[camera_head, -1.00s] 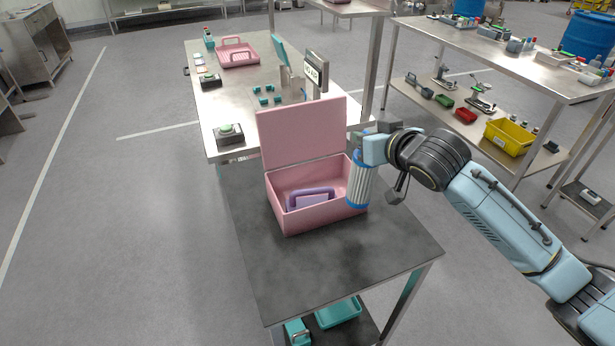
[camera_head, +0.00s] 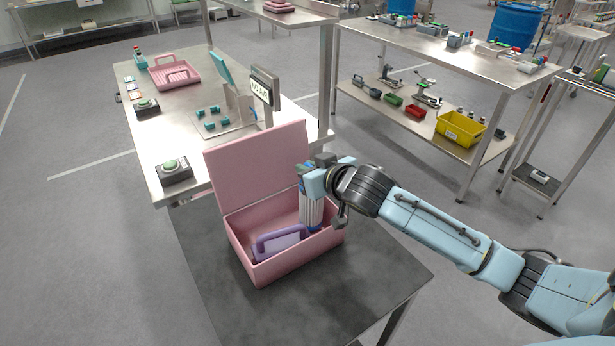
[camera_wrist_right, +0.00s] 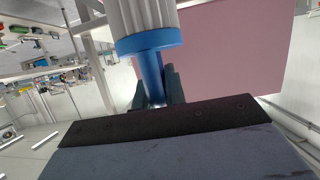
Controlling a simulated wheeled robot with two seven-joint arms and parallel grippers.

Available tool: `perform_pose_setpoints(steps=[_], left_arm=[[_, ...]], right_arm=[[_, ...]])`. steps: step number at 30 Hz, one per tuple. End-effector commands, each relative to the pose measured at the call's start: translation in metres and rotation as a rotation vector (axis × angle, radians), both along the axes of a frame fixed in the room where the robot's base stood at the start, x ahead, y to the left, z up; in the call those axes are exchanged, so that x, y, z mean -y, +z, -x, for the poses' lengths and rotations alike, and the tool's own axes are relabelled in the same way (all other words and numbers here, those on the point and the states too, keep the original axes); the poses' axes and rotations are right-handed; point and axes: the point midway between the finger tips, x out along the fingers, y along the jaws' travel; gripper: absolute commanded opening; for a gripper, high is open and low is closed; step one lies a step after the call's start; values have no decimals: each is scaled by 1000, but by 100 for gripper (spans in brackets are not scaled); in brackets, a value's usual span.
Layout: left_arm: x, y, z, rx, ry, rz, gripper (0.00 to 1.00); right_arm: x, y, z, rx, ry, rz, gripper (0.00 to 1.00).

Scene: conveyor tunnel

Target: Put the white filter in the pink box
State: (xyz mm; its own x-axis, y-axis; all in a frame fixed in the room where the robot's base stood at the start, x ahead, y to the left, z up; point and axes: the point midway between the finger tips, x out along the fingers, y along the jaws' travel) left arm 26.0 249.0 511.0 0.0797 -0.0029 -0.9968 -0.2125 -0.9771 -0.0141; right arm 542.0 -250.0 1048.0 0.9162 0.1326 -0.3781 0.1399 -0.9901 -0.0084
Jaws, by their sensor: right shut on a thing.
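The pink box (camera_head: 288,266) stands on a dark table with its lid (camera_head: 257,172) raised at the back. A purple-handled item (camera_head: 279,244) lies inside it. The white filter (camera_head: 311,211), a ribbed cylinder with blue ends, hangs roughly upright in my right gripper (camera_head: 314,178). Its lower end is inside the box opening at the right; I cannot tell whether it touches the floor. In the right wrist view the gripper (camera_wrist_right: 155,98) is shut on the blue end of the filter (camera_wrist_right: 143,18), with the pink lid (camera_wrist_right: 225,50) beyond. My left gripper is not in view.
The dark table (camera_head: 350,285) is clear in front and to the right of the box. Behind it, a metal workbench (camera_head: 185,130) holds a pink tray (camera_head: 174,74), a sign and small parts. A shelf table with a yellow bin (camera_head: 460,128) stands at the right.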

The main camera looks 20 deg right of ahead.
Motion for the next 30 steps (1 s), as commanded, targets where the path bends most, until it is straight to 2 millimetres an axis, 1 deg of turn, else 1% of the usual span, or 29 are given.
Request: perform_pose_setpoints(steps=[1,4,15,16,20,21,30], left_arm=[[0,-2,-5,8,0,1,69],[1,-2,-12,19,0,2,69],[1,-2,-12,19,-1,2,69],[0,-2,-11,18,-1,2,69],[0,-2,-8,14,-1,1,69],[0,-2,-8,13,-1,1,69],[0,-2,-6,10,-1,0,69]], right_arm=[[0,-9,0,-1,0,0,0],[0,-16,0,1,-1,0,0],[0,-19,0,2,0,0,0],[0,-19,0,2,0,0,15],[0,-18,0,1,0,0,32],[0,-18,0,1,0,0,34],[0,-16,0,2,0,1,34]])
